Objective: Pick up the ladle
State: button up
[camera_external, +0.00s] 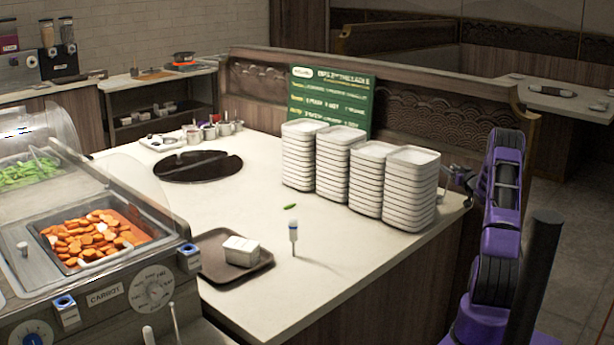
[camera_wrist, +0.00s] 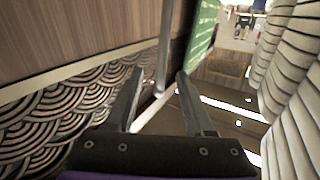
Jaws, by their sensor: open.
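My gripper (camera_external: 455,180) is at the far right end of the counter, beside the stacked plates. In the wrist view my gripper (camera_wrist: 159,74) is open, with no object held between its fingers. I cannot clearly make out a ladle. Small sauce pots (camera_external: 210,131) stand at the counter's far left, with thin upright pieces that may be handles. They appear small and far off at the top right of the wrist view (camera_wrist: 243,22). Two pale thin handles (camera_external: 174,320) stick up at the bottom left; what they belong to is hidden.
Tall stacks of white plates (camera_external: 411,190) stand right of my gripper in the wrist view (camera_wrist: 292,85). A patterned partition (camera_external: 440,112) and green sign (camera_external: 330,98) border the counter's back.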

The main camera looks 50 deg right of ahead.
jog(key=shift+x, duration=1.15)
grip_shut()
dwell(0.5)
